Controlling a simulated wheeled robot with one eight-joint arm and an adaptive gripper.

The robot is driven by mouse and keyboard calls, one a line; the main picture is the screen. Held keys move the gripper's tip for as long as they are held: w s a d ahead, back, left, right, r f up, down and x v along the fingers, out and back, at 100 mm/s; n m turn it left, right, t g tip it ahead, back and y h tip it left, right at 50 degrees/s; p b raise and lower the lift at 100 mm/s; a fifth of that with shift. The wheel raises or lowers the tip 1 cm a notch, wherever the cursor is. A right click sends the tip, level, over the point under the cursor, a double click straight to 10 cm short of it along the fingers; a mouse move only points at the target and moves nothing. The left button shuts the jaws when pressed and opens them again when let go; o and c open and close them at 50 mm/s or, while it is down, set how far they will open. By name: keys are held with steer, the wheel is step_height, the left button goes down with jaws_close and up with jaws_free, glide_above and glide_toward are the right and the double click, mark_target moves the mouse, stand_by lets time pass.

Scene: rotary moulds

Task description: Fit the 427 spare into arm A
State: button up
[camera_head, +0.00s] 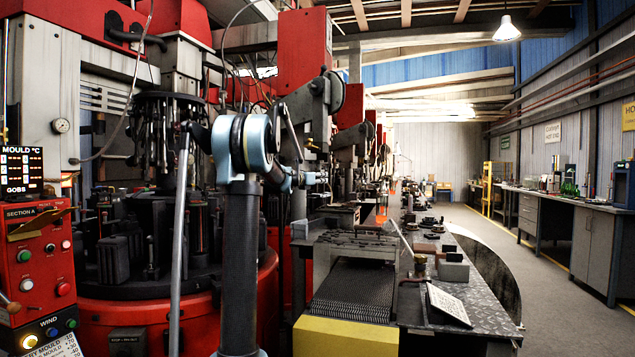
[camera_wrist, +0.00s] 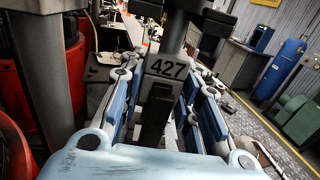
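The exact contact at the fingertips is partly hidden. In the head view my gripper (camera_head: 308,179) is small, at the end of my arm, and the spare cannot be made out there. The red rotary machine (camera_head: 150,325), with several dark mould arms, stands at the left. I cannot tell which one is arm A.
A control panel (camera_head: 40,265) with a mould temperature display (camera_head: 22,168) is at the far left. A conveyor (camera_head: 352,290) with a yellow end and a metal bench (camera_head: 460,295) lie to the right. The aisle floor (camera_head: 545,295) is clear. A workbench (camera_head: 595,250) lines the right wall.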

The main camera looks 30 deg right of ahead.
steer(key=o, duration=0.4)
steer(key=v, duration=1.2)
steer(key=shift+w+a, duration=0.1)
steer(key=shift+w, duration=0.05)
